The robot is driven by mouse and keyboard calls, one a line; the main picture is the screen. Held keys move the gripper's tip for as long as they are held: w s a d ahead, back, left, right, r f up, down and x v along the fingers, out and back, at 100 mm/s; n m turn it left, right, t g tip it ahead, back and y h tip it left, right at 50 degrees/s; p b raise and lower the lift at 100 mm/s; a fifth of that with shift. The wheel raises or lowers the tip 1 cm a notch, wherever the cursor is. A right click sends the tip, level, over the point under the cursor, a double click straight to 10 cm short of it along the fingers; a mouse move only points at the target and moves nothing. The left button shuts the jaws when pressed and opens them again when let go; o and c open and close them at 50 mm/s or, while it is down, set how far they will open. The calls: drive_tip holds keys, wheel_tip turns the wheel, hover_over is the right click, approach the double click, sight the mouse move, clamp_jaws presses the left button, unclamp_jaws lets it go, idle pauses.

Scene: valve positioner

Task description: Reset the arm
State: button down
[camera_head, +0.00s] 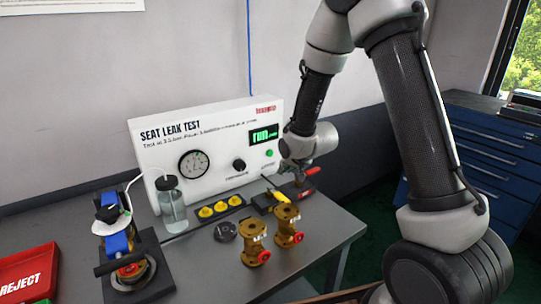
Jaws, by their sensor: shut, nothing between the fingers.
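My arm comes in from the upper right and bends down over the table's right part. My gripper (299,179) is shut and empty, small in the view, at the right end of the white seat leak test unit (215,140). It points down close to the red-handled tool (311,171) and the yellow-handled tool (274,191). I cannot tell whether it touches either.
Two brass valve bodies (254,243) stand near the table's (225,265) front right. A dark round part (225,231), several yellow caps (206,212), a clear bottle (172,205), a blue-and-black valve assembly (118,245) and a red REJECT tray (28,270) stand leftward.

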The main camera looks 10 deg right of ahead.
drive_tip(key=s+d+r+n+g+h, duration=0.1)
drive_tip(key=s+d+r, duration=0.4)
drive_tip(key=s+r, duration=0.25)
drive_tip(key=s+d+r+n+g+h, duration=0.1)
drive_tip(key=s+d+r, duration=0.45)
drive_tip(key=r, duration=0.25)
drive_tip(key=s+d+r+n+g, duration=0.1)
drive_tip(key=s+d+r, duration=0.1)
drive_tip(key=s, duration=0.9)
drive_tip(key=s+d+r+n+g, duration=0.1)
drive_tip(key=s+r, duration=0.3)
drive_tip(key=s, duration=0.7)
drive_tip(key=shift+s+d+h, duration=0.3)
drive_tip(key=shift+d, duration=0.45)
drive_tip(key=shift+r, duration=0.1)
idle(1.4)
